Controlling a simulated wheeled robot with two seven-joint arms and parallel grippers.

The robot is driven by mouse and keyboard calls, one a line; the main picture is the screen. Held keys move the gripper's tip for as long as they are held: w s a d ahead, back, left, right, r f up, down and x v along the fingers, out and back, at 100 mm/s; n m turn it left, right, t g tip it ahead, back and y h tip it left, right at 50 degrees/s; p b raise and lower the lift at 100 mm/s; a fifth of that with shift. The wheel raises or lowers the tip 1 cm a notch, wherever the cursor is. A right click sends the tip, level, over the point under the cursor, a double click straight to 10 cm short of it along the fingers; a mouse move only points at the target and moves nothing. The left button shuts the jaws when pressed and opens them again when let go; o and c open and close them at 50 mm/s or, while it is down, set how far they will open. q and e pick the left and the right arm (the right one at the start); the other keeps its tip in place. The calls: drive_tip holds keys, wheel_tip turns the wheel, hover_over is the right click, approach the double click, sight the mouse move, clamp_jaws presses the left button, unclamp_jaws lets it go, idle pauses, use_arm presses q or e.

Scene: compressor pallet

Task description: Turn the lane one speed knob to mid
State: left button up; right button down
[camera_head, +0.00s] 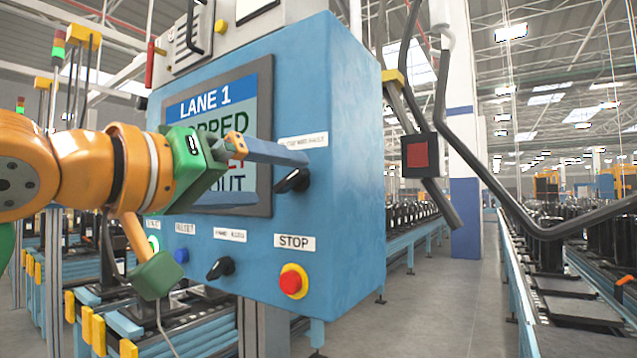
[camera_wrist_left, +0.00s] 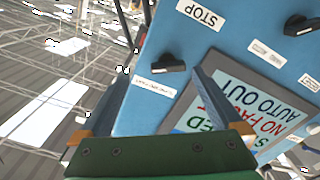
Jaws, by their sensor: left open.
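A blue control panel (camera_head: 345,130) fills the middle of the head view. The black speed knob (camera_head: 292,181) sits at its right, below a small white label that is hard to read; its handle slants up to the right. The knob also shows in the left wrist view (camera_wrist_left: 166,62). My left gripper (camera_head: 279,176) is open, with its fingers pointing at the panel. In the left wrist view the knob appears between and slightly beyond the two fingertips (camera_wrist_left: 164,74), with no visible grip on it.
A lane 1 screen (camera_head: 262,100) is partly hidden by my left gripper. Below are a second black knob (camera_head: 220,268), a blue button (camera_head: 181,256) and a red stop button (camera_head: 293,281). A conveyor (camera_head: 420,232) runs behind at the right, beside open floor.

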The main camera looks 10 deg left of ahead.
sight(287, 183)
use_arm(q)
drive_tip(key=w, duration=0.1)
drive_tip(key=w+a+p, duration=0.1)
drive_tip(key=w, duration=0.1)
drive_tip(key=shift+w+r, duration=0.1)
drive_tip(key=shift+w, duration=0.1)
drive_tip(key=shift+f+p+x, duration=0.2)
drive_tip(key=shift+p+x, duration=0.25)
drive_tip(key=shift+x, duration=0.7)
drive_tip(key=shift+w+d, duration=0.15)
drive_tip(key=shift+d, duration=0.45)
drive_tip(key=shift+c, duration=0.4)
drive_tip(key=shift+s+a, duration=0.25)
drive_tip(key=shift+s, duration=0.05)
drive_tip(key=c, duration=1.3)
use_arm(e)
drive_tip(key=shift+s+a+r, duration=0.1)
drive_tip(key=shift+a+r, duration=0.2)
drive_tip(key=shift+r, duration=0.35)
drive_tip(key=shift+a+r, duration=0.3)
drive_tip(key=shift+r, duration=0.3)
